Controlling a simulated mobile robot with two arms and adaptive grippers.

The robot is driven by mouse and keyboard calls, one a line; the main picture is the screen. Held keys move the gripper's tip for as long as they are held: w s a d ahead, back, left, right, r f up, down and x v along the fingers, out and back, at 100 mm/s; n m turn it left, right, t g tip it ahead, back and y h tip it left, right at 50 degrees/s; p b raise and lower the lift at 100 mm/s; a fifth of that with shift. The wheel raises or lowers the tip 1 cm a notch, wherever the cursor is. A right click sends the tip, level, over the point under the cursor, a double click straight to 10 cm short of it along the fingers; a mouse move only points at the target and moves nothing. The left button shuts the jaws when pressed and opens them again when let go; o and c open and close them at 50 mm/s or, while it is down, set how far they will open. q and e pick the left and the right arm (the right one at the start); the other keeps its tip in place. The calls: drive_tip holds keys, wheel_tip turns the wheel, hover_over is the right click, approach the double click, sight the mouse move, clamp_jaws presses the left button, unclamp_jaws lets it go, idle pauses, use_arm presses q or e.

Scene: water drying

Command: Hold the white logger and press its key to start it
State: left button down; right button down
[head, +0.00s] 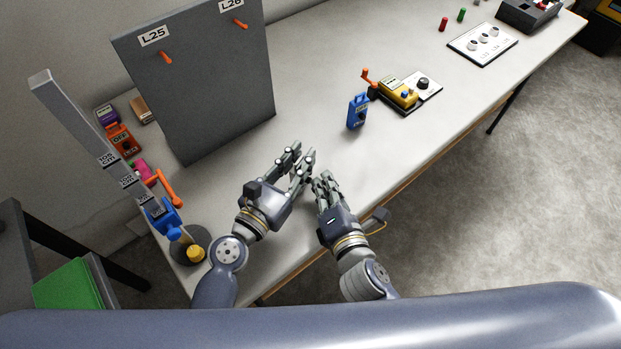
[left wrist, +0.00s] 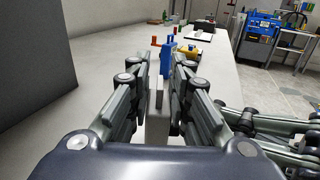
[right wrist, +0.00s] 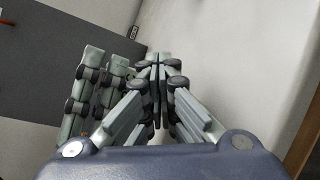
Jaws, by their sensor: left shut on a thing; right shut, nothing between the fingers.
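My left gripper (head: 301,163) is shut on a pale, upright slab, which seems to be the white logger (left wrist: 157,125). It shows between the fingers in the left wrist view; in the head view the fingers mostly hide it. I cannot make out its key. My right gripper (head: 325,183) is shut and empty, just right of the left gripper and slightly nearer to me. The right wrist view shows its closed fingertips (right wrist: 158,65), with the left gripper's fingers (right wrist: 100,80) beside them on the left.
A grey panel (head: 205,85) with orange pegs stands behind and left. A blue device (head: 357,112) and a yellow device (head: 398,92) stand ahead right. The bench (head: 315,75) between them is clear.

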drive_tip(key=shift+s+d, duration=0.35)
drive_tip(key=shift+d, duration=0.25)
drive_tip(key=shift+s+d, duration=0.7)
drive_tip(key=shift+d, duration=0.35)
drive_tip(key=shift+s+d, duration=0.7)
drive_tip(key=shift+d, duration=0.3)
use_arm(q)
drive_tip(key=c, duration=1.4)
unclamp_jaws()
